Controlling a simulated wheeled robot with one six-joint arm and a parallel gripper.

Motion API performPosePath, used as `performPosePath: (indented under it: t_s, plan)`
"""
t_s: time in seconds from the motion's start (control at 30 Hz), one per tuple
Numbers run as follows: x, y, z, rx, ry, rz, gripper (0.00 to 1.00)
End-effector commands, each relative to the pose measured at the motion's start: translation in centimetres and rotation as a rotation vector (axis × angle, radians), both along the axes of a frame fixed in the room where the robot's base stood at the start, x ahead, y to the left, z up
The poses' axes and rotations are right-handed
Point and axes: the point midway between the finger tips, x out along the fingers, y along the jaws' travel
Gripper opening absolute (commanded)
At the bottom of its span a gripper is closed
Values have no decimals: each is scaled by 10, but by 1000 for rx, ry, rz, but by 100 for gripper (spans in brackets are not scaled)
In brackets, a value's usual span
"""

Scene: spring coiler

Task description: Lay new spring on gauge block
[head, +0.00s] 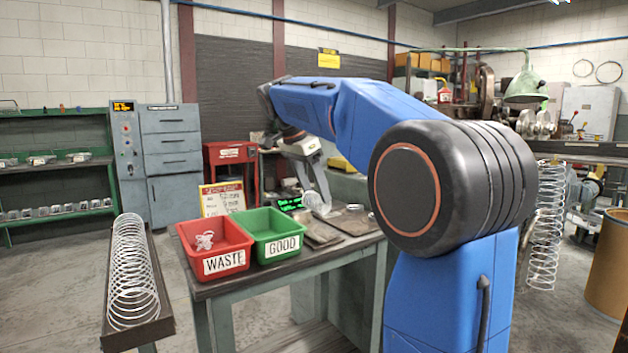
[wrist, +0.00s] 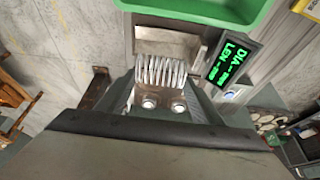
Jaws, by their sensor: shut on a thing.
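The new spring (wrist: 160,70) is a short bright coil with several turns, seen end to end across the middle of the wrist view. My gripper (wrist: 163,95) is shut on it. In the head view my gripper (head: 318,190) is above the far part of the bench, and the pale spring (head: 317,204) shows at its tip. A flat grey metal block (wrist: 165,42), which looks like the gauge block, lies beyond the spring in the wrist view. Whether the spring touches it I cannot tell. A gauge display (wrist: 230,62) beside it shows green DIA and LEN lines with dashes.
A red WASTE bin (head: 215,247) with tangled wire and a green GOOD bin (head: 272,234) stand on the bench (head: 330,258). Flat grey plates (head: 350,221) lie right of them. A long spring rests in a trough (head: 137,332) at left. The sign (head: 222,198) stands behind the bins.

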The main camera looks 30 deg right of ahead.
Motion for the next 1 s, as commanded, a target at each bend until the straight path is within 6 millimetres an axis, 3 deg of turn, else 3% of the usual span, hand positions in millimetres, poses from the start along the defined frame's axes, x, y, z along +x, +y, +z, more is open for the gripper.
performPosePath:
  t_s: [0.5,0.97,1.0]
  plan:
    - [-1,0,-44,0,1,1,38]
    - [0,0,-51,0,0,0,38]
    - [0,0,-51,0,0,0,65]
